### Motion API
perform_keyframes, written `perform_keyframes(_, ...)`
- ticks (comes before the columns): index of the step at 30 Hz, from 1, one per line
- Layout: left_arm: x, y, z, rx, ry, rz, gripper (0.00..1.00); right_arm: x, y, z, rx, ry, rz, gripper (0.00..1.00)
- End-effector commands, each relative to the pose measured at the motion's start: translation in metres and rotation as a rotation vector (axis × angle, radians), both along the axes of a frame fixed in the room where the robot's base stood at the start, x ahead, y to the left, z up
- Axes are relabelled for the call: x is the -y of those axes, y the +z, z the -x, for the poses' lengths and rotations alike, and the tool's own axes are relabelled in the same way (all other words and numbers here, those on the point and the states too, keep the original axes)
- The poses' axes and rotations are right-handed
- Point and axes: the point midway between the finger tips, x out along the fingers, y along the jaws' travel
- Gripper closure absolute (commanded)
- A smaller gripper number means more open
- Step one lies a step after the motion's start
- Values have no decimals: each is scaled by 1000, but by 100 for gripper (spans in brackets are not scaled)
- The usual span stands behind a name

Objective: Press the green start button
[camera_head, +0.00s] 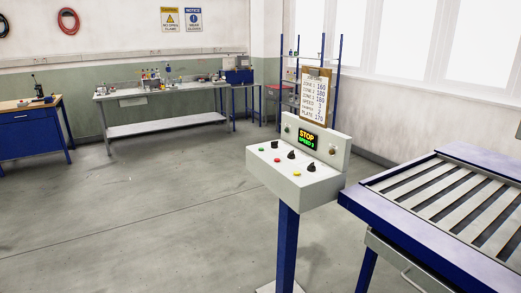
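The green start button (262,149) is a small round button at the left end of the sloped top of a pale grey control box (305,190). The box stands on a blue post (287,245). A red button (278,160) and a yellow button (296,174) sit along the same row to its right. Neither of my grippers shows in the head view.
Black knobs (291,154) sit behind the buttons. A clipboard (315,97) stands above the panel. A blue-framed slatted table (440,215) stands close on the right. A workbench (165,92) is at the back wall. The floor left of the post is clear.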

Motion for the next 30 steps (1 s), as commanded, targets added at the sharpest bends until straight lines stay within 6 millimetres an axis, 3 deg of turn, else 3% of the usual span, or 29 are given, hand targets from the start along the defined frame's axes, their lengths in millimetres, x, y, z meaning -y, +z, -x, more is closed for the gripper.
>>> perform_keyframes(3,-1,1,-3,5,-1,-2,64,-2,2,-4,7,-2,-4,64)
perform_keyframes(9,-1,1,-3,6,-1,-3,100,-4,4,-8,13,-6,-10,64)
perform_keyframes(30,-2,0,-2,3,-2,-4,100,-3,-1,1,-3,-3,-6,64)
